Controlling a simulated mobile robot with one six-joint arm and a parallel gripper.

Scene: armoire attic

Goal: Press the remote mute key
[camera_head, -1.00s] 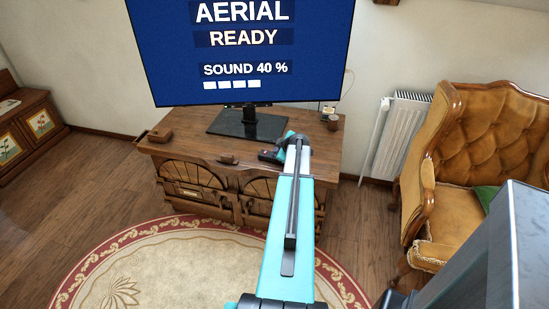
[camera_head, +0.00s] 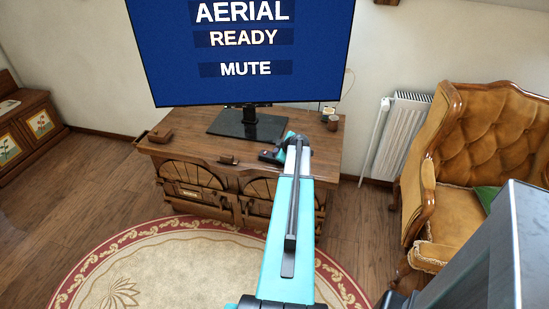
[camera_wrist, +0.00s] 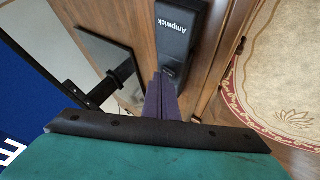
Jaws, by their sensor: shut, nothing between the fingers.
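The dark remote (camera_wrist: 178,32) lies on the wooden cabinet top in the wrist view, with white "Ampwick" lettering. My gripper (camera_wrist: 164,80) is shut and empty, its dark fingers over the lower end of the remote. The fingers hide part of that end, so I cannot tell whether the tips touch a key. In the head view my arm reaches over the cabinet, and I cannot clearly separate the remote from the gripper there. The television (camera_head: 240,45) shows "AERIAL", "READY" and "MUTE" on blue.
The television's black base (camera_head: 248,124) stands on the cabinet (camera_head: 200,145), just beyond the gripper. Small brown items and cups (camera_head: 331,120) stand on its top. A radiator (camera_head: 402,130) and a tan armchair (camera_head: 480,150) are right. A round rug (camera_head: 190,265) lies in front.

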